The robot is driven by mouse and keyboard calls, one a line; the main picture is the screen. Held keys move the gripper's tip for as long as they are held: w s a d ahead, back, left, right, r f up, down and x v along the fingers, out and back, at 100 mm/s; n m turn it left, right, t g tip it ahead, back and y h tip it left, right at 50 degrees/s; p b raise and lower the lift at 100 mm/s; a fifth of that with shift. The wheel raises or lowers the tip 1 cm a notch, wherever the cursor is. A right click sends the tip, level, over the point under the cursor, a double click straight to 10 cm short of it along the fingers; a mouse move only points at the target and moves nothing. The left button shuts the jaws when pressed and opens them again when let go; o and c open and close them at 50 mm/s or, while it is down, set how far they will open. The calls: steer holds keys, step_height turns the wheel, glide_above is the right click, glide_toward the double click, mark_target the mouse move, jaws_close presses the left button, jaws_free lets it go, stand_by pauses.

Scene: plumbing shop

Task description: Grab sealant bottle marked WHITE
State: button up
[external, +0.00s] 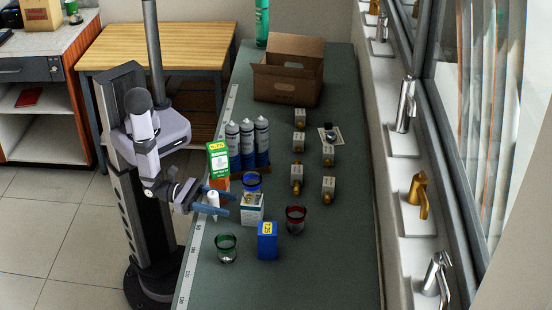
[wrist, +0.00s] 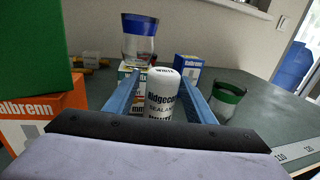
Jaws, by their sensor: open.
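The sealant bottle (wrist: 160,102) is a small white cylinder with a pale cap. In the wrist view its label reads partly "Ridgec…" and "SEALANT", with WHITE on the cap. It stands upright between the two blue fingers of my gripper (wrist: 160,82), its lower part hidden by the gripper body. A gap shows on each side between bottle and fingers. In the external view my gripper (external: 222,203) is low over the left edge of the green bench, fingers apart, with the white bottle (external: 212,199) between them.
A green box (external: 218,158) on an orange box (external: 221,184) stands close by. Beyond the fingers is a white box (external: 252,212) bearing a blue-rimmed glass (external: 252,183). A blue box (external: 267,242), green-rimmed glass (external: 226,249) and red-rimmed glass (external: 296,219) stand nearby.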

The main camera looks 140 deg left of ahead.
steer(key=shift+w+a, duration=0.1)
steer(key=shift+w, duration=0.1)
steer(key=c, duration=1.2)
steer(key=shift+r, duration=0.15)
